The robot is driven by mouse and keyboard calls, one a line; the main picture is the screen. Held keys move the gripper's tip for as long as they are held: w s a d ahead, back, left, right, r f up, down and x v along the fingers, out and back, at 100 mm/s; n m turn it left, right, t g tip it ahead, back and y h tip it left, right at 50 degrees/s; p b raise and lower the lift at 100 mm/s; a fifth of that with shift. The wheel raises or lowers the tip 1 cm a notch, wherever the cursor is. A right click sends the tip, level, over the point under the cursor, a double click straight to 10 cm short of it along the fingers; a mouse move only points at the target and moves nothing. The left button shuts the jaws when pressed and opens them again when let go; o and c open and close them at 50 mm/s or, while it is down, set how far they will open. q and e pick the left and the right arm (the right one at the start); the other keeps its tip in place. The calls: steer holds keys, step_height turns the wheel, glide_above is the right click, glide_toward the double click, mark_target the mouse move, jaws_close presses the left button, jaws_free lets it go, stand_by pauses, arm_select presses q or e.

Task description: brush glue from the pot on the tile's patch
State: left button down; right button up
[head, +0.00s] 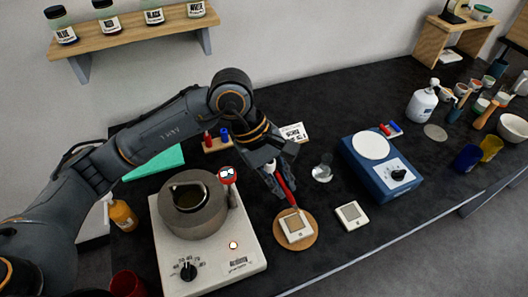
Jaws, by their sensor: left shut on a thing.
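My left gripper (281,184) is shut on a brush with a red handle (287,190). The brush slants down, its lower end at the upper edge of a white square tile (287,238); I cannot tell whether it touches. The tile lies on a round tan board (283,242) and has a patch (296,226) in its middle. A grey pot (190,221) with dark contents stands to the left on a white hotplate (182,259). A second white tile (343,221) lies on the counter to the right. My right gripper is out of view.
A blue device with a round white top (371,147) stands right of the tiles. A clear small dish (322,172) lies between. A red-topped clip-like item (227,175) is at the pot's right rim. An orange bottle (122,215) stands left. The counter's front right is clear.

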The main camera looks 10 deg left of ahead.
arm_select(q)
steer(key=shift+s+d+r, duration=0.1)
steer(key=shift+s, duration=0.15)
steer(key=shift+f, duration=0.2)
steer(key=shift+d+f, duration=0.15)
steer(key=shift+f, duration=0.5)
step_height(320, 180, down, 3)
steer(key=shift+d+r, duration=0.1)
steer(key=shift+r, duration=0.05)
step_height(320, 180, down, 2)
steer(key=shift+f+b, duration=0.1)
steer(key=shift+b, duration=0.3)
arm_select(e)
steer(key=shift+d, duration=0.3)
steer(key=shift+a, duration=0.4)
